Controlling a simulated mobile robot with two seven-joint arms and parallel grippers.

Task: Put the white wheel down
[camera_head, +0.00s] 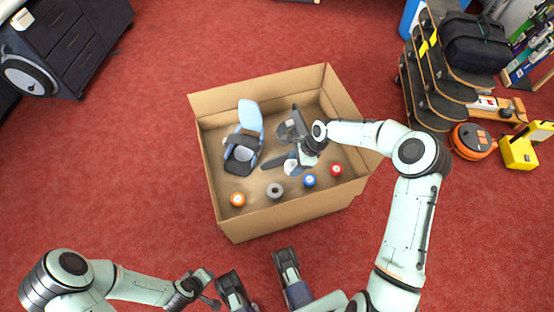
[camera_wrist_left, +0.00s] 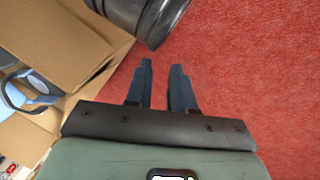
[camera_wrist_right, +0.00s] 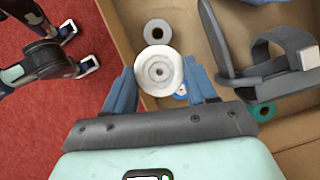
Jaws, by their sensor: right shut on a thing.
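My right gripper (camera_wrist_right: 160,85) is shut on the white wheel (camera_wrist_right: 158,70), which sits between its fingertips. In the head view the white wheel (camera_head: 291,168) is small, over the inside of the open cardboard box (camera_head: 262,220), partly covered by the gripper. The right wrist view shows the box floor below the wheel; I cannot tell how high it is held. My left gripper (camera_wrist_left: 160,85) is empty, its fingers apart over red carpet, outside the box at its front left.
In the box stand a blue binding-like piece (camera_head: 250,116), a dark strapped piece (camera_wrist_right: 262,65), and small wheels: orange (camera_head: 238,200), grey (camera_head: 275,190), blue (camera_head: 309,181), red (camera_head: 336,170). Skateboards (camera_head: 425,85) stand at the right. Carpet left of the box is clear.

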